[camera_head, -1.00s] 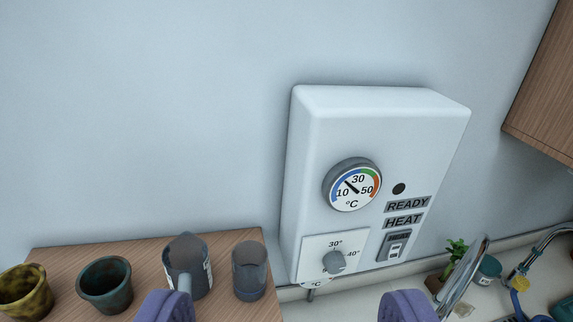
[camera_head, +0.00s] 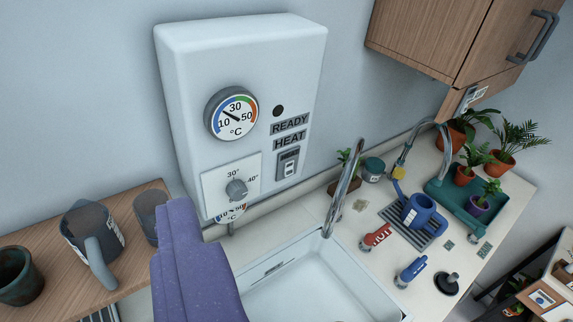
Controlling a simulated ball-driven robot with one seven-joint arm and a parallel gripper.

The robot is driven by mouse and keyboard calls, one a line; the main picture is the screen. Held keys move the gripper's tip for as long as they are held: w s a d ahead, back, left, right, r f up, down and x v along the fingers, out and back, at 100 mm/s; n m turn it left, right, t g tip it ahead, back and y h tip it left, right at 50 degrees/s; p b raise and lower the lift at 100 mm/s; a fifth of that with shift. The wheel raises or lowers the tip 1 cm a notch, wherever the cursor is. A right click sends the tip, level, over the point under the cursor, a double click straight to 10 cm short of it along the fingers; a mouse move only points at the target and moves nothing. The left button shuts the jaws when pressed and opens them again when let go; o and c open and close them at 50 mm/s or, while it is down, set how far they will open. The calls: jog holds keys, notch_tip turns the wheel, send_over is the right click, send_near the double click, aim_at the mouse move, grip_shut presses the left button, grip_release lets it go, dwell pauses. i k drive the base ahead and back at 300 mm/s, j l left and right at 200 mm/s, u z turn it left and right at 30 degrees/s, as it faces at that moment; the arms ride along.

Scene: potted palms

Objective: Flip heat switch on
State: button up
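The white heater box (camera_head: 240,60) hangs on the wall. Its heat switch (camera_head: 288,163) is a small grey rocker panel under the HEAT label (camera_head: 289,140), at the box's lower right. I cannot read the rocker's position clearly. A dark, unlit round indicator (camera_head: 278,111) sits above the READY label (camera_head: 289,124). My purple gripper (camera_head: 183,210) shows at the lower left, below and left of the switch and apart from it. Its fingers appear together, with no gap or held object visible. It hides part of the sink's left side.
A temperature knob (camera_head: 237,189) and a gauge (camera_head: 231,114) are left of the switch. The sink (camera_head: 310,285) and tall tap (camera_head: 343,190) lie below. Cups, including a grey mug (camera_head: 92,240), stand on the wooden counter (camera_head: 130,275) at left. A wooden cabinet (camera_head: 440,40) hangs at upper right.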

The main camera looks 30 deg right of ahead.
aim_at(288, 170)
jog(key=l, duration=1)
jog(key=i+l, duration=0.2)
jog(key=l, duration=0.2)
